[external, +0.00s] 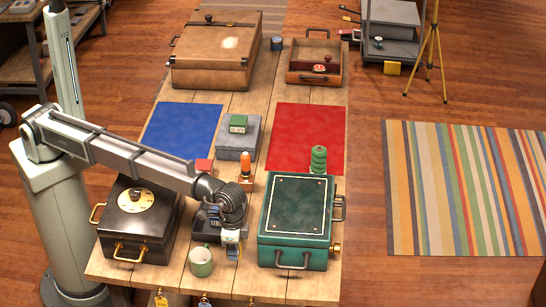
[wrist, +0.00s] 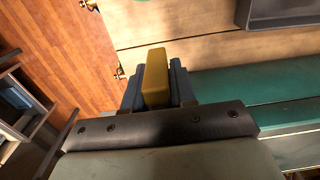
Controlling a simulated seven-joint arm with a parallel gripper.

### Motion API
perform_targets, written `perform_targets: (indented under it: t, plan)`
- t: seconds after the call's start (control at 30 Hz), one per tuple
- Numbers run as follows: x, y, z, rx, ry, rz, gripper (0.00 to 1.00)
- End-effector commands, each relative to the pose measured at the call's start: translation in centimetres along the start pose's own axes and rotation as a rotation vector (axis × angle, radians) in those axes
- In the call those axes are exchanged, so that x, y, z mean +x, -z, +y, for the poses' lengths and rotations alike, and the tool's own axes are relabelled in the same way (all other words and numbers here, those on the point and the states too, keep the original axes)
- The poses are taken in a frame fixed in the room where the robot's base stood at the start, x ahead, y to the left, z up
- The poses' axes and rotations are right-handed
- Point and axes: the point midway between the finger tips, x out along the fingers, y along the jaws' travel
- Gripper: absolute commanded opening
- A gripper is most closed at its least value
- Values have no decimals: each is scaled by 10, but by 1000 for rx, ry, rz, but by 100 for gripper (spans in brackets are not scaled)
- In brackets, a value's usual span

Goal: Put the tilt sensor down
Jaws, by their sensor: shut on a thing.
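A black case (external: 140,225) lies further left. Behind are a grey box (external: 238,140), a blue mat (external: 180,132) and a red mat (external: 305,130), mostly bare.

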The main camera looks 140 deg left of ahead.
Motion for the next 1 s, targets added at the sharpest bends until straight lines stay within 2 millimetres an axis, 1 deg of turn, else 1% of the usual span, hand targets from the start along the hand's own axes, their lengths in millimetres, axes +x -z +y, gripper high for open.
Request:
perform_targets:
  t: [0.03, 0.1, 0.2, 0.37, 0.6, 1.0]
  plan:
    - [10, 0, 0, 0, 0, -1, 0]
    - [22, -1, 0, 0, 1, -2, 0]
    - [33, 0, 0, 0, 0, 0, 0]
    - [44, 0, 0, 0, 0, 0, 0]
    - [71, 0, 0, 0, 0, -1, 0]
    - [76, 0, 0, 0, 0, 0, 0]
